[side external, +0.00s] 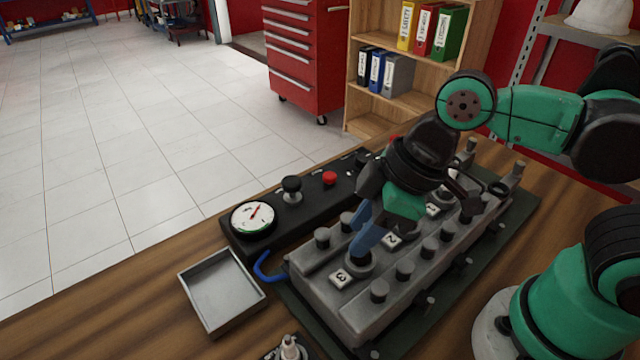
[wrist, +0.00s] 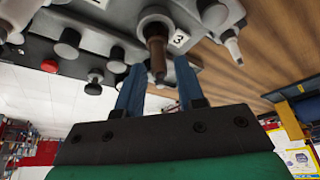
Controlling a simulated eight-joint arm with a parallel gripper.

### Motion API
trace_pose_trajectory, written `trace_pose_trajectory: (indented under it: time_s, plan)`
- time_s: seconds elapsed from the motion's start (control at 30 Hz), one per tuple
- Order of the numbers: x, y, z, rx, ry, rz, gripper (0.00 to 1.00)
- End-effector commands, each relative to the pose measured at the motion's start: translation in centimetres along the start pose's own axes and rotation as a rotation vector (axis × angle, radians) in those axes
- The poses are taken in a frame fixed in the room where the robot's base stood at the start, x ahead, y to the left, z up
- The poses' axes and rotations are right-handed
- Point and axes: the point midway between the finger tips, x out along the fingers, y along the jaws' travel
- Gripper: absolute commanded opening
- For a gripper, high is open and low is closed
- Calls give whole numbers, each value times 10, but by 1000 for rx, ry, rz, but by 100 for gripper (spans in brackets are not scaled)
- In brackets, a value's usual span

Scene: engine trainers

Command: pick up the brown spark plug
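The brown spark plug (wrist: 158,58) stands in a round socket (wrist: 152,22) beside the label 3 in the wrist view. My gripper (wrist: 160,72) is open, with one blue finger on each side of the plug's lower end in that picture. Gaps show between the fingers and the plug. In the side external view my gripper (side external: 362,234) points down over the socket near label 3 on the grey engine block (side external: 340,303). The plug itself is hidden there behind the fingers, so I cannot tell its height between them.
Several dark knobs (side external: 404,270) rise from the block close to the gripper. A black panel with a gauge (side external: 253,218) and a red button (side external: 329,178) lies behind.

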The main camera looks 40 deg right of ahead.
Motion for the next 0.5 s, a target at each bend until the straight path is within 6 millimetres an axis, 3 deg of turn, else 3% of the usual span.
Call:
trace_pose_trajectory:
  time_s: [0.2, 0.5]
  plan:
    - [14, 0, 0, 0, 0, 0, 33]
    - [17, 0, 1, 1, 1, 0, 33]
